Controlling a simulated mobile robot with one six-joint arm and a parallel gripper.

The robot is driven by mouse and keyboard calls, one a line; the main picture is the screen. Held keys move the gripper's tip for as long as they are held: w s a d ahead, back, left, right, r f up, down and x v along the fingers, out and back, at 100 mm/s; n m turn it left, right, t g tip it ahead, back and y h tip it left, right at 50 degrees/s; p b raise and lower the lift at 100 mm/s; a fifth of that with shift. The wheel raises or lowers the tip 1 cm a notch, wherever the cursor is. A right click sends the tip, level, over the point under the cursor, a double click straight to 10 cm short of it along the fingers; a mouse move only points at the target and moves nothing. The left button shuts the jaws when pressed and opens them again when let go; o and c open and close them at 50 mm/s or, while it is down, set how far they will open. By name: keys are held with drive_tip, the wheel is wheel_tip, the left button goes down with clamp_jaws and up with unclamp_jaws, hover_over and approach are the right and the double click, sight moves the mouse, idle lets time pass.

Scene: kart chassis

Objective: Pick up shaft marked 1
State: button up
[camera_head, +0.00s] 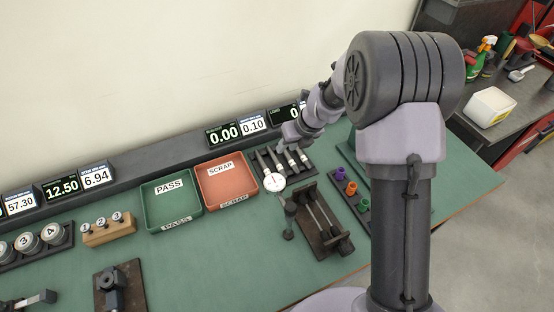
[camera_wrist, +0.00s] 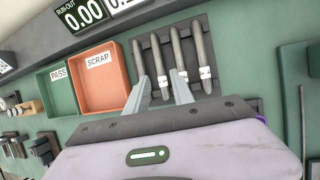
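I cannot tell whether the fingers touch any shaft. In the head view the shafts (camera_head: 304,158) are partly hidden by my arm.
A green PASS tray (camera_head: 152,213) and an orange SCRAP tray (camera_head: 209,200) lie left of the rack. Digital displays (camera_head: 223,133) line the back ledge.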

sight(277, 160)
drive_tip(key=b+x, duration=0.1)
drive_tip(key=x, duration=0.2)
drive_tip(key=shift+a+f, duration=0.1)
drive_tip(key=shift+f, duration=0.3)
drive_tip(key=f+b, duration=0.1)
drive_tip(key=f, duration=0.1)
drive_tip(key=a+f+b, duration=0.1)
drive_tip(key=f, duration=0.1)
drive_tip(key=shift+w+a+f, duration=0.1)
drive_tip(key=shift+f, duration=0.1)
drive_tip(key=shift+w+a+f+b, duration=0.15)
drive_tip(key=shift+w+f+b, duration=0.05)
drive_tip(key=shift+f+b, duration=0.1)
drive_tip(key=shift+r, duration=0.2)
drive_tip(key=shift+c, duration=0.4)
clamp_jaws()
